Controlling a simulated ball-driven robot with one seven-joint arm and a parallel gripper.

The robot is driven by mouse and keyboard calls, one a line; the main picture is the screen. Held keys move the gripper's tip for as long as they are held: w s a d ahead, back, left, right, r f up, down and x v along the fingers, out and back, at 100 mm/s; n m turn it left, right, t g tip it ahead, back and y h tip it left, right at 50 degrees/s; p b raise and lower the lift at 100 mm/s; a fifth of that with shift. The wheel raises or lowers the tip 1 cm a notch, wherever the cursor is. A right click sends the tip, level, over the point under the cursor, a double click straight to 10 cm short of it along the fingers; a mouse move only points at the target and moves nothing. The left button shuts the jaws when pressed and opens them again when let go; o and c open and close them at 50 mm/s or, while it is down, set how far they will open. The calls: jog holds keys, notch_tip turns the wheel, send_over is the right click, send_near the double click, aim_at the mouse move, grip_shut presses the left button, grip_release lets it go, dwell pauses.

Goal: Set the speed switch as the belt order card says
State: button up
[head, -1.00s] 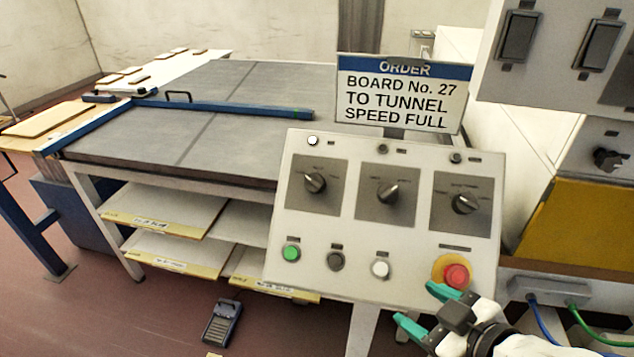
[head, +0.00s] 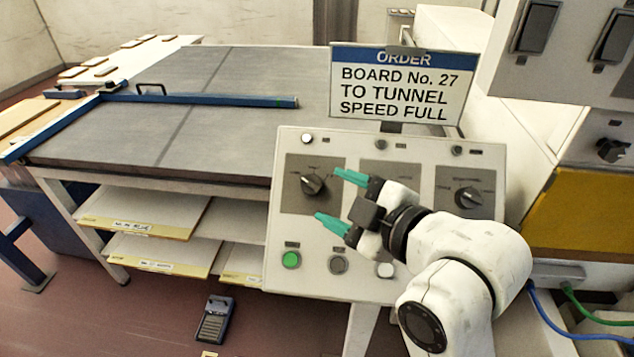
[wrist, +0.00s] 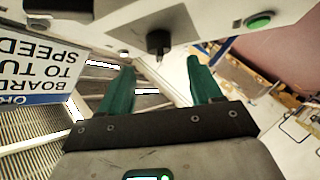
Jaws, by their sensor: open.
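The order card (head: 395,88) above the control panel (head: 388,148) reads "ORDER BOARD No. 27 TO TUNNEL SPEED FULL"; part of it shows upside down in the wrist view (wrist: 35,75). The panel carries rotary switches on dark plates. The left switch (head: 313,184) and right switch (head: 467,197) show; my gripper hides the middle one. Their small labels are unreadable, so I cannot tell which is for speed. My gripper (head: 328,195) is open and empty, its teal fingertips just right of the left switch. In the wrist view a dark knob (wrist: 158,42) lies beyond and between the fingertips.
Below the switches are a green button (head: 291,260), a grey one (head: 338,265) and a white one (head: 385,270). A pale lamp (head: 308,138) sits at the panel's upper left. A wide grey table (head: 200,120) stands behind left. A switch cabinet (head: 570,60) is at right.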

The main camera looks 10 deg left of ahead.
aim_at(317, 189)
jog(key=shift+p+x, duration=0.35)
jog(key=shift+x, duration=2.4)
jog(key=shift+c, duration=0.2)
jog(key=c, duration=1)
